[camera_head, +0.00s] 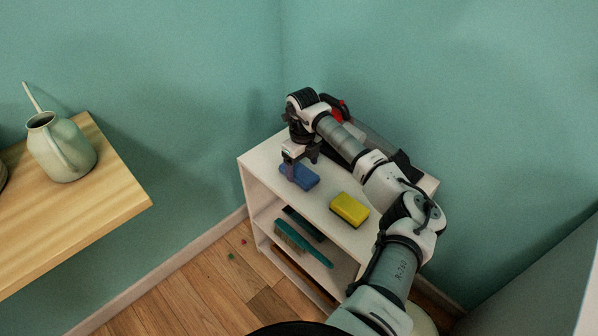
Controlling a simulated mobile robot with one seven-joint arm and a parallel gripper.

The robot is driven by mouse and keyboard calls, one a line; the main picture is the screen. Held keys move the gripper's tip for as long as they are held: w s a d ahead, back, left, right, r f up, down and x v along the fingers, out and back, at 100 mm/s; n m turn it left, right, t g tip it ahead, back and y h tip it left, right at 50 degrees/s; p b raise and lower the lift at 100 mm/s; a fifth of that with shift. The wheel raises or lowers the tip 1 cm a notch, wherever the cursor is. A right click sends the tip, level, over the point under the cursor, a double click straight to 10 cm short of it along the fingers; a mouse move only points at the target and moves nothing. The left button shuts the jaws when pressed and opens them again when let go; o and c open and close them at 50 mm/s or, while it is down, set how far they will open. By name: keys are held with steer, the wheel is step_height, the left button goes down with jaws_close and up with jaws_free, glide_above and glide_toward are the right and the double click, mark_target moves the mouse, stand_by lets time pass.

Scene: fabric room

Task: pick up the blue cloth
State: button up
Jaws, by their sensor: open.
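The blue cloth (301,177) lies on the white top of the shelf unit, near its left end. It looks like a small, folded, roughly rectangular piece. My gripper (301,163) points down from above and is right over the cloth's upper part. The jaws are open, and the fingers hide some of the cloth. I cannot tell whether the fingertips touch it.
A yellow sponge (349,209) lies right of the cloth on the shelf unit (262,160). A red and black object (337,109) is behind my arm. A teal brush (303,243) is on a lower shelf. A watering can (62,147) stands on the wooden table (120,200) at left.

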mark_target(302, 173)
steer(key=shift+f, duration=1.05)
steer(key=c, duration=1.1)
steer(key=shift+o, duration=0.2)
steer(key=shift+r, duration=0.15)
step_height(302, 173, up, 20)
steer(key=b, duration=0.1)
steer(key=shift+d+b, duration=0.15)
steer(key=shift+b, duration=0.2)
